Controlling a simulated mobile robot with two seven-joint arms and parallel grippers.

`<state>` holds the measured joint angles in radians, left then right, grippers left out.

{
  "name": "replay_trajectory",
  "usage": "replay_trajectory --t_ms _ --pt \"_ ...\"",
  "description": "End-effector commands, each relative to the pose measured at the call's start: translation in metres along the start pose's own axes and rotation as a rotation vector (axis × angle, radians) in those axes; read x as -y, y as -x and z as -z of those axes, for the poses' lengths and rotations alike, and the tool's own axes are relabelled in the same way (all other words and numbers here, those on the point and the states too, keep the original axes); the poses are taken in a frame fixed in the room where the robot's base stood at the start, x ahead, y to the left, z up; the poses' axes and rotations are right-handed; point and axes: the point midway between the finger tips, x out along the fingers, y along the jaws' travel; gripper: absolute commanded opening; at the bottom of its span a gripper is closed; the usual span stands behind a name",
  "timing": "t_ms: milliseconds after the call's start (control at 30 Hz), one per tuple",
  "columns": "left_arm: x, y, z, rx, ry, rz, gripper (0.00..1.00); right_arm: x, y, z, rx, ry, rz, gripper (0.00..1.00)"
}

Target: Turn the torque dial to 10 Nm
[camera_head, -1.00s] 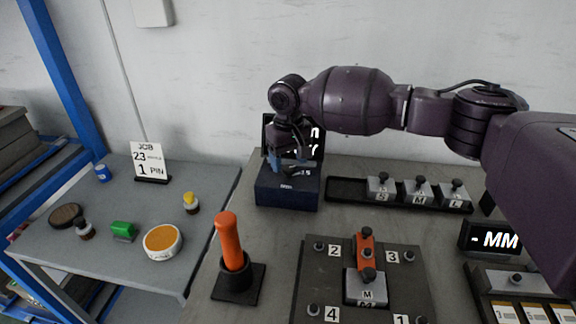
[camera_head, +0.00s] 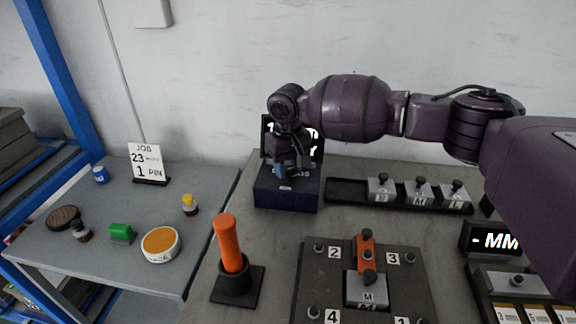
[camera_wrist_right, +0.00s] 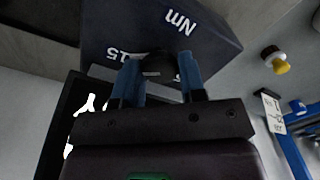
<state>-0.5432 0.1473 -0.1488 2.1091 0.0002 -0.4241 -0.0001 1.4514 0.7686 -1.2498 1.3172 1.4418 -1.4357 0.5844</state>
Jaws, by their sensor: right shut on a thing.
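The dark blue torque box (camera_head: 286,197) stands at the back of the bench. Its black dial (camera_wrist_right: 158,64) shows in the right wrist view between the blue fingers of my right gripper (camera_head: 284,170). The gripper is shut on the dial. In that view, "15", "Nm" and part of a "5" show on the box face around the dial. The pointer's exact setting cannot be read. A black display (camera_head: 316,148) with white characters stands behind the box, mostly hidden by my gripper. My left gripper is not in view.
An orange-handled tool (camera_head: 229,243) stands in a black holder in front of the box. A black tray (camera_head: 345,192) with several metal blocks lies to the right. A dark fixture plate (camera_head: 320,270) lies in front. A side table (camera_head: 205,178) is at the left.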

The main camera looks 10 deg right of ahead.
Motion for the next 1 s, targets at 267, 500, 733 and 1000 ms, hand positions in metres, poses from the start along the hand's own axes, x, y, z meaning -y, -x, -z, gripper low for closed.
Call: replay_trajectory --t_ms 267,500,733,1000 --pt "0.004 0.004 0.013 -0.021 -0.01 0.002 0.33 0.001 0.003 -0.001 0.0 0.078 0.001 0.14" --pt "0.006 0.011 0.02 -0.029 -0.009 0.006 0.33 0.001 0.003 -0.001 -0.001 0.256 0.002 0.14" --pt "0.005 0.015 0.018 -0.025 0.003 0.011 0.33 0.001 0.001 -0.001 0.001 0.474 0.002 0.14" --pt "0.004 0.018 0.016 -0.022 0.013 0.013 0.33 0.0 0.0 -0.001 0.002 0.72 0.001 0.14"
